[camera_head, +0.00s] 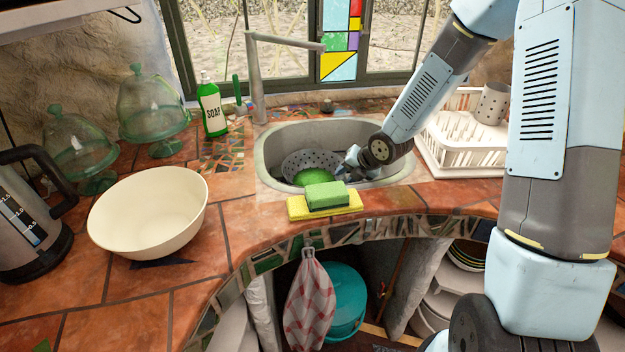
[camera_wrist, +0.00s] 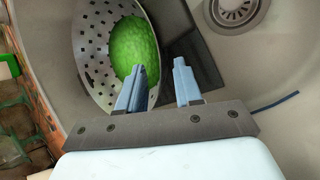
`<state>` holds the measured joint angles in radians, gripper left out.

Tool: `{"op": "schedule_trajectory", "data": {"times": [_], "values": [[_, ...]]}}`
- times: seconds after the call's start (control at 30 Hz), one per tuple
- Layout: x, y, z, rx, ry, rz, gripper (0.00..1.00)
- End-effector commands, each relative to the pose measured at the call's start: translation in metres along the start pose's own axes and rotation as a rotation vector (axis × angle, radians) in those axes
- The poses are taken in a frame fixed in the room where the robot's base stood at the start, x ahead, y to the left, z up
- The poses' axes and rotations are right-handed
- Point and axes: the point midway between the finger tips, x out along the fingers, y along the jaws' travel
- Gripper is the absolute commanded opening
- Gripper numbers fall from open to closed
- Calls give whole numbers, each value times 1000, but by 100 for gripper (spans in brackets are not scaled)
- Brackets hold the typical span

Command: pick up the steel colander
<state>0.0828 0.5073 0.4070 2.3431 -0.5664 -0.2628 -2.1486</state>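The steel colander (camera_head: 309,160) sits in the sink at its left side, with a green round thing in it. In the wrist view the colander (camera_wrist: 97,75) is at the left, its perforated wall facing me, with the bumpy green thing (camera_wrist: 133,50) inside. My gripper (camera_wrist: 160,82) is open, its two blue fingers apart. The left finger overlaps the colander's near right rim in the picture, and the right finger is over the sink floor. Whether the rim lies between the fingers or touches one, I cannot tell. In the head view my gripper (camera_head: 350,163) is at the colander's right side, partly hidden.
The sink (camera_head: 268,172) has walls close around my gripper; its drain (camera_wrist: 236,10) shows at the upper right. A green sponge (camera_head: 327,195) on a yellow cloth (camera_head: 297,208) lies at the front edge. A white dish rack (camera_head: 462,158) stands right, a cream bowl (camera_head: 150,212) left.

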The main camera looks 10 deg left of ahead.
Motion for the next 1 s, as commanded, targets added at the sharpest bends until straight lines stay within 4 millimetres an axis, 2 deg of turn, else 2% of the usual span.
{"op": "schedule_trajectory", "data": {"times": [0.17,0.4,0.53,0.87,1.0], "values": [[10,0,0,2,1,0,35],[41,0,0,1,1,0,35],[52,0,0,1,1,0,35],[56,0,0,0,0,0,35],[56,0,0,0,0,0,22]]}}
